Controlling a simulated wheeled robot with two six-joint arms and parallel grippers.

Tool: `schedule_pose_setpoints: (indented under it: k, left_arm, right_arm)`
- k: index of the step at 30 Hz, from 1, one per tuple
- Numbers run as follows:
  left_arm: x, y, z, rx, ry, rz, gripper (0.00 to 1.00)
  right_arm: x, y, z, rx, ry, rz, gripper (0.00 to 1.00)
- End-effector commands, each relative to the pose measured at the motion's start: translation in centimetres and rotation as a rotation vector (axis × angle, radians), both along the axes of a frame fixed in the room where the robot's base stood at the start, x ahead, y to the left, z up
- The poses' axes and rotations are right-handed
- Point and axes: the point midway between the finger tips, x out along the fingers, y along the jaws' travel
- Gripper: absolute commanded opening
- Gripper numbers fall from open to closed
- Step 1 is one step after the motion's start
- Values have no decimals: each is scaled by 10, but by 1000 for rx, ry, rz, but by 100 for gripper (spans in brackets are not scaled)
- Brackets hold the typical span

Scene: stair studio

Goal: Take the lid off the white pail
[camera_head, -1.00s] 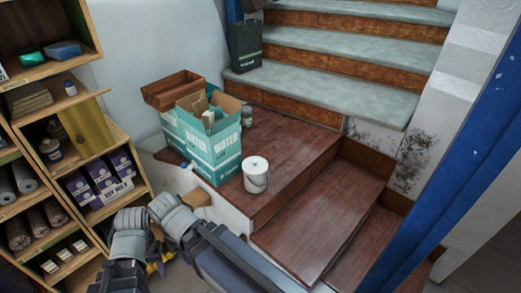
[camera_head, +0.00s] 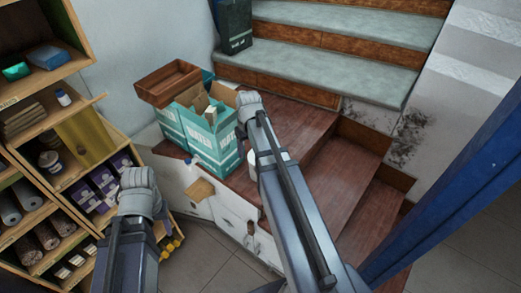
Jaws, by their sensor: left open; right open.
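The white pail (camera_head: 252,162) stands on the reddish-brown wooden landing, right of the teal water carton. My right arm covers nearly all of it; only a thin white sliver shows, and its lid is hidden. My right gripper (camera_head: 249,104) is open, over the landing at the carton's right side and above the pail in the picture; its fingertips are hard to make out. My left gripper (camera_head: 139,182) is open, in front of the shelf at the lower left, well away from the pail. Its fingers are also hard to make out.
The open teal carton (camera_head: 208,148) and a brown wooden crate (camera_head: 168,84) crowd the landing's left. The filled shelf (camera_head: 75,170) is at the left. Wooden steps (camera_head: 335,185) descend right; grey stairs (camera_head: 330,60) rise behind. A blue post (camera_head: 450,195) stands right.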

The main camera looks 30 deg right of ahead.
Motion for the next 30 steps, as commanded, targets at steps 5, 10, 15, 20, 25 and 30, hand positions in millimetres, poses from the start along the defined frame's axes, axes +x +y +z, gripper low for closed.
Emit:
schedule_pose_setpoints:
  k: [5, 10, 15, 20, 25, 30]
  left_arm:
    - [0, 0, 14, 0, 0, 0, 50]
    - [0, 0, 14, 0, 0, 0, 50]
    - [0, 0, 7, 0, 0, 0, 50]
    - [0, 0, -8, 0, 0, 1, 50]
    - [0, 0, -13, 0, 0, 1, 50]
    - [0, 0, -16, 0, 0, 1, 50]
  right_arm:
    - [9, -53, 14, 5, -27, -46, 59]
    - [10, -64, 15, 7, -34, -55, 59]
    - [10, -64, 8, 6, -33, -54, 59]
    - [12, -63, -8, 6, -33, -53, 59]
    - [13, -63, -13, 6, -33, -53, 59]
    - [13, -63, -16, 6, -33, -53, 59]
